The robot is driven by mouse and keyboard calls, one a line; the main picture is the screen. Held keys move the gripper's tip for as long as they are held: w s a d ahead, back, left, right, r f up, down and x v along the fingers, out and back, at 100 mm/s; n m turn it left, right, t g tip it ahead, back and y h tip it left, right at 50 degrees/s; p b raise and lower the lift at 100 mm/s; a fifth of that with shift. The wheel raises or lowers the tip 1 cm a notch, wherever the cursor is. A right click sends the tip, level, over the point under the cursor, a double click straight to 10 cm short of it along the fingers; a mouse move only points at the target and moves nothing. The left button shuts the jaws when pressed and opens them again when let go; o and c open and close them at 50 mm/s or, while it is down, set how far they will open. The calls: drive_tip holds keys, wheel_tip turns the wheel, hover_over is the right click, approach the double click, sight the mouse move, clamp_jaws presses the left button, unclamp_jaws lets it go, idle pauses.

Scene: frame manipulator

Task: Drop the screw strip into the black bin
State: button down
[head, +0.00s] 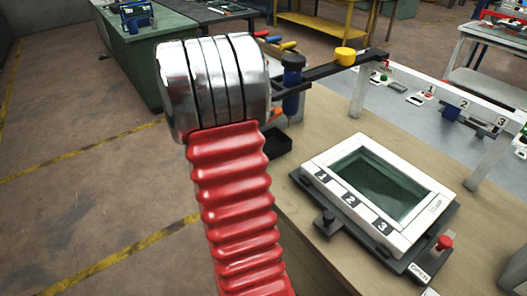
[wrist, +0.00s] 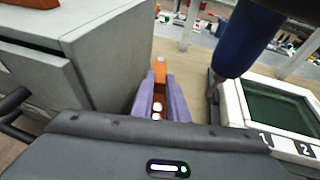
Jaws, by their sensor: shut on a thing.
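In the wrist view my gripper (wrist: 160,92) has purple fingers, shut on a narrow orange strip, which I take to be the screw strip (wrist: 160,70). Its orange end sticks out past the fingertips, and pale round spots show between the fingers. In the head view my red and silver arm hides the gripper and the strip. A small open black box, which looks like the black bin (head: 281,153), stands on the wooden table just right of my arm, partly covered by it. I cannot make out the bin in the wrist view.
A white-framed panel with a dark green screen (head: 380,187) lies on the table, right of the bin. A blue post (head: 291,88) with a black bar and yellow knob (head: 345,56) rises behind the bin. In the wrist view a grey cabinet (wrist: 115,45) stands close left of the fingers.

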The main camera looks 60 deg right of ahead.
drive_tip(key=shift+f, duration=2.6)
drive_tip(key=c, duration=1.7)
unclamp_jaws()
drive_tip(key=shift+o, duration=0.2)
drive_tip(key=v, duration=1.3)
drive_tip(key=shift+a, duration=0.4)
drive_tip(key=shift+w, duration=0.15)
